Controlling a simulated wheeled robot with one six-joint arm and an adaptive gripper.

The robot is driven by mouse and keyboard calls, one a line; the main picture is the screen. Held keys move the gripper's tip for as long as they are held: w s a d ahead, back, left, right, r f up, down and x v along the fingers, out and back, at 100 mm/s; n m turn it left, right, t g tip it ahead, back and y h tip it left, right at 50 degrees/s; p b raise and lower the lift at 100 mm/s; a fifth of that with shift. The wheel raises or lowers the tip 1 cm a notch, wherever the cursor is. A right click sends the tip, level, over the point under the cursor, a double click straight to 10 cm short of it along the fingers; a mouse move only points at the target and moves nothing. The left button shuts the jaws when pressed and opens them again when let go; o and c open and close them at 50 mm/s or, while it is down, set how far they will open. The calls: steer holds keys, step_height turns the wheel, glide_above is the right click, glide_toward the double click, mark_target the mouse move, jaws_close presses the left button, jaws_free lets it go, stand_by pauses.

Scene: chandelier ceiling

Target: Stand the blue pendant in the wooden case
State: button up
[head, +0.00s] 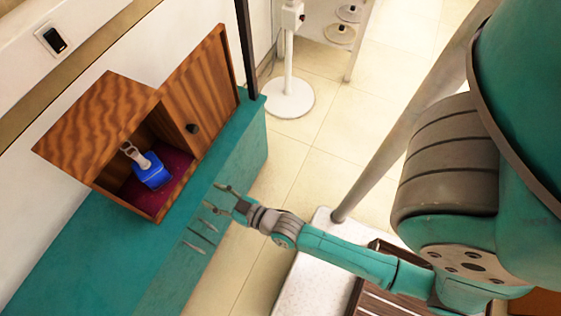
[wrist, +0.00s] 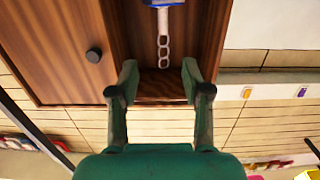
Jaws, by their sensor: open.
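The wooden case (head: 97,115) stands on the teal cabinet with its front open. The blue pendant (head: 152,172) is inside on the dark red floor of the case. It appears upright, with its grey link chain rising from the blue body. My gripper (head: 222,199) is open and empty, outside the case in front of its opening and apart from the pendant. In the wrist view, the blue pendant (wrist: 165,3) is cut off at the top edge and its chain hangs into view between the open fingers (wrist: 160,78), farther off.
The case's door (head: 203,90) is swung open, with a dark knob. The teal cabinet (head: 70,255) has handles on its front, near my gripper. A white stand (head: 288,98) is on the tiled floor behind. The cabinet top left of the case is clear.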

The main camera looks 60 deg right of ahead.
steer(key=s+r+g, duration=0.1)
steer(key=s+r, duration=0.5)
steer(key=s, duration=0.6)
steer(key=s+r+g, duration=0.1)
steer(key=s+r, duration=0.6)
steer(key=s, duration=0.6)
steer(key=shift+s+r, duration=0.15)
steer(key=shift+r, duration=0.05)
